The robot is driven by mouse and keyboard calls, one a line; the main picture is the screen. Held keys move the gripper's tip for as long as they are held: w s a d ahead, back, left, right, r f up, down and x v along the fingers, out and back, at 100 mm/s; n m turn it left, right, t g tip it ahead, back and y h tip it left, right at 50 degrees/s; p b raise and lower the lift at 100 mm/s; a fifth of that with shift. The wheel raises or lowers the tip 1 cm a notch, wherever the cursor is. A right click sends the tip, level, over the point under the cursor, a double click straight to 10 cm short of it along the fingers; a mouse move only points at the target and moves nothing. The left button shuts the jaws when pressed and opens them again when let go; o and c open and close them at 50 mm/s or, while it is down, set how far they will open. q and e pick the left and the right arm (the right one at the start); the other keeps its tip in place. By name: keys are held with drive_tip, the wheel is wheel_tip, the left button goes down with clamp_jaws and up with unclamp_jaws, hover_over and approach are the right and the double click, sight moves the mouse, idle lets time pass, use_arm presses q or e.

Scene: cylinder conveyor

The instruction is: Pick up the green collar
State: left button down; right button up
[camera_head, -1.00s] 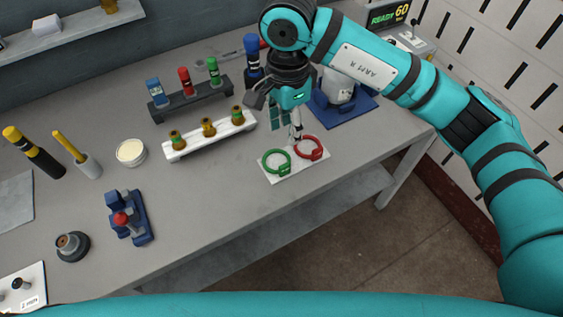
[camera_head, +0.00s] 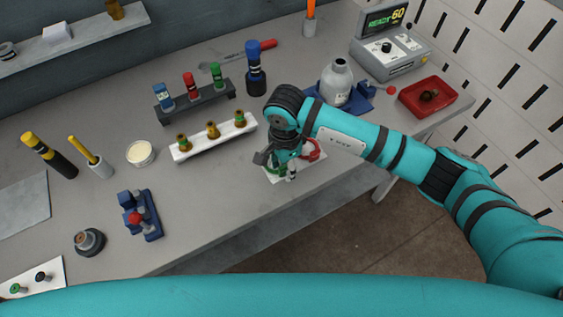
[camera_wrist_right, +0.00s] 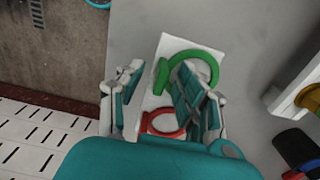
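The green collar (camera_wrist_right: 211,62) is an open-looking ring with a small block at one side. It lies on a white plate (camera_wrist_right: 178,42). The red collar (camera_wrist_right: 160,132) lies on the same plate beside it. In the head view the green collar (camera_head: 273,169) is partly hidden by my right gripper (camera_head: 284,173), which points down over the plate. In the right wrist view my right gripper (camera_wrist_right: 158,76) is open. One finger overlaps the ring of the green collar and the other is beyond its block side. Contact cannot be told. My left gripper is not in view.
A white rack with brown-and-gold pieces (camera_head: 212,132) stands just behind and left of the plate. A blue stand with a grey bottle (camera_head: 336,82) and a red tray (camera_head: 442,89) are to the right. The table's front edge is close to the plate.

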clamp_jaws()
drive_tip(key=shift+r, duration=0.1)
idle(0.4)
